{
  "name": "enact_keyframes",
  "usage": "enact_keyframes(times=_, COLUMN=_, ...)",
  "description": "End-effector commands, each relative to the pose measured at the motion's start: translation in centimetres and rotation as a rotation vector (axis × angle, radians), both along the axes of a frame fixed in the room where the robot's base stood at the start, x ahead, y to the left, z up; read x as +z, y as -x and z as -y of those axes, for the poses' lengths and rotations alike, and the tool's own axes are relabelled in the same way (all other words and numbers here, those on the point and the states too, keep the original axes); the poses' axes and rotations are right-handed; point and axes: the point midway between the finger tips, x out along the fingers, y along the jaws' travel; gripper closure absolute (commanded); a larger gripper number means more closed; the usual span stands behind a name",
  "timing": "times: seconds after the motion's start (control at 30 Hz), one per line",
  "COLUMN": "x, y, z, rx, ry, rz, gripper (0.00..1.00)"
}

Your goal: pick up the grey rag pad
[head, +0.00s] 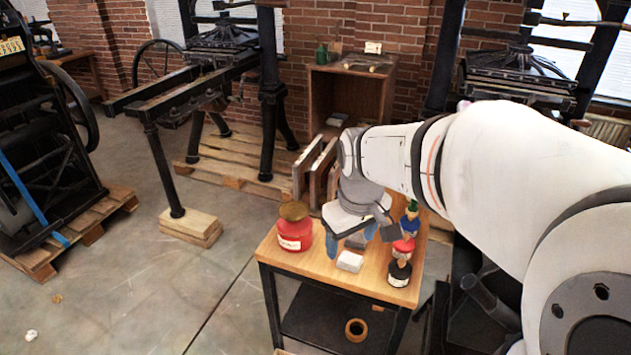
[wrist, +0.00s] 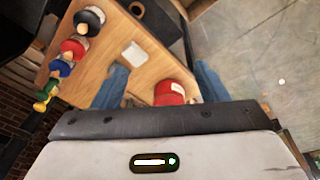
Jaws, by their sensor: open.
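A grey pad (head: 356,241), which looks like the grey rag pad, lies on the small wooden table (head: 318,272), partly hidden by my gripper (head: 352,239). In the wrist view my gripper (wrist: 160,82) is open with nothing seen held, and the pale block (wrist: 134,54) shows beyond the fingers. I cannot make out the darker grey pad there.
A red jar (head: 294,232) stands at the table's left; it also shows in the wrist view (wrist: 170,92). Several small pots line the right edge, including a black one (head: 400,273) and a red one (head: 403,247). A ring-shaped roll (head: 356,329) sits on the lower shelf.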

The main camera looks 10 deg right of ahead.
Motion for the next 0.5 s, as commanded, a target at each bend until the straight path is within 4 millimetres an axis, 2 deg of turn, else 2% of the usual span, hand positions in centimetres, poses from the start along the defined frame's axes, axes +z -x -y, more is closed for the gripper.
enact_keyframes(times=0.03, x=-1.1, y=-2.3, z=0.8, rx=0.056, ry=0.010, rz=-0.022, gripper=0.33)
enact_keyframes(times=0.1, x=-2.1, y=-5.2, z=1.8, rx=0.151, ry=0.023, rz=-0.045, gripper=0.33)
enact_keyframes(times=0.3, x=-6.5, y=-12.9, z=5.2, rx=0.419, ry=0.047, rz=-0.106, gripper=0.33)
enact_keyframes(times=0.4, x=-9.0, y=-15.8, z=6.9, rx=0.534, ry=0.049, rz=-0.131, gripper=0.33)
enact_keyframes(times=0.5, x=-11.1, y=-17.9, z=8.2, rx=0.624, ry=0.050, rz=-0.147, gripper=0.33)
